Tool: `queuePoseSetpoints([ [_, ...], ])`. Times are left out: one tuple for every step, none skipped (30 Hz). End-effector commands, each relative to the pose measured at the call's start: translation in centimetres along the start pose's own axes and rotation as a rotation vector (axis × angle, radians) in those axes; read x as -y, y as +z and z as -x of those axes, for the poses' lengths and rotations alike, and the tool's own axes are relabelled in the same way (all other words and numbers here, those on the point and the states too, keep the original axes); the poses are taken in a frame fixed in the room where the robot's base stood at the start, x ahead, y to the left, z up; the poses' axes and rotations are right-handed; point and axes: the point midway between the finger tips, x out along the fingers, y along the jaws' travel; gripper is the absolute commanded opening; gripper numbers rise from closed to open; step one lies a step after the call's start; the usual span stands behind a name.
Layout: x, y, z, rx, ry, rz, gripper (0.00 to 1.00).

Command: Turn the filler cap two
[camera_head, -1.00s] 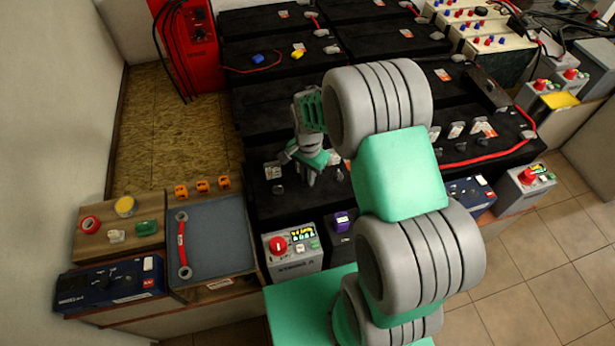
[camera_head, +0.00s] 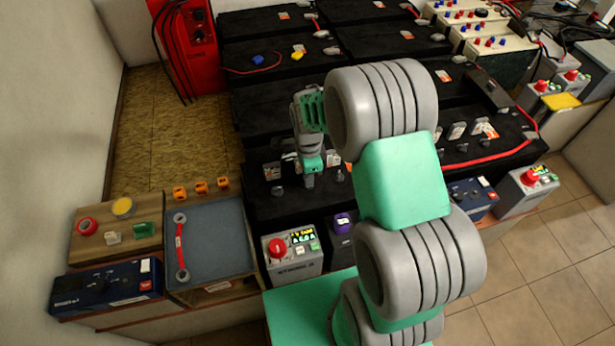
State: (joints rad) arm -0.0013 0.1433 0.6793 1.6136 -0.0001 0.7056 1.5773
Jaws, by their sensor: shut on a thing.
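My gripper (camera_head: 310,181) points down at the top of the near black battery (camera_head: 262,208), left of my big arm links. Its jaws are closed around a dark filler cap that is mostly hidden by the fingers. Other dark filler caps stand in the same row: one to the left (camera_head: 277,190) and one to the right (camera_head: 340,176). Small white tags (camera_head: 272,171) stand behind the row; their markings are too small to read. I cannot tell how far the held cap is turned.
A grey box with a red knob (camera_head: 277,248) and a purple item (camera_head: 342,221) stand close in front of the battery. A grey tray (camera_head: 215,245) with a red cable lies to the left. A red cable (camera_head: 480,159) runs along the right. My arm hides part of the batteries.

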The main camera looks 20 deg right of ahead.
Motion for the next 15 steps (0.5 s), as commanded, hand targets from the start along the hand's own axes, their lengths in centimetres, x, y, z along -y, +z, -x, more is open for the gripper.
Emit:
queuePoseSetpoints([
  [0.06,0.0,0.07,0.0,-0.002,-0.005,0.0],
  [0.06,0.0,0.07,0.0,-0.002,-0.008,0.0],
  [0.06,0.0,0.08,0.0,-0.002,-0.01,0.0],
  [0.07,-0.01,0.08,0.0,-0.002,-0.011,0.0],
  [0.06,-0.01,0.08,0.0,-0.002,-0.012,0.0],
  [0.07,-0.01,0.08,0.0,-0.002,-0.012,0.0],
  [0.07,-0.01,0.08,0.0,-0.002,-0.012,0.0],
  [0.06,-0.01,0.08,0.0,-0.002,-0.012,0.0],
  [0.07,-0.01,0.08,0.0,-0.002,-0.012,0.0],
  [0.07,-0.01,0.08,0.0,-0.002,-0.012,0.0],
  [0.07,-0.01,0.08,0.0,-0.002,-0.012,0.0],
  [0.07,-0.01,0.08,0.0,-0.002,-0.012,0.0],
  [0.07,-0.01,0.09,0.0,-0.002,-0.012,0.0],
  [0.07,-0.01,0.08,0.0,-0.002,-0.012,0.12],
  [0.07,-0.01,0.09,0.0,-0.002,-0.012,0.15],
])
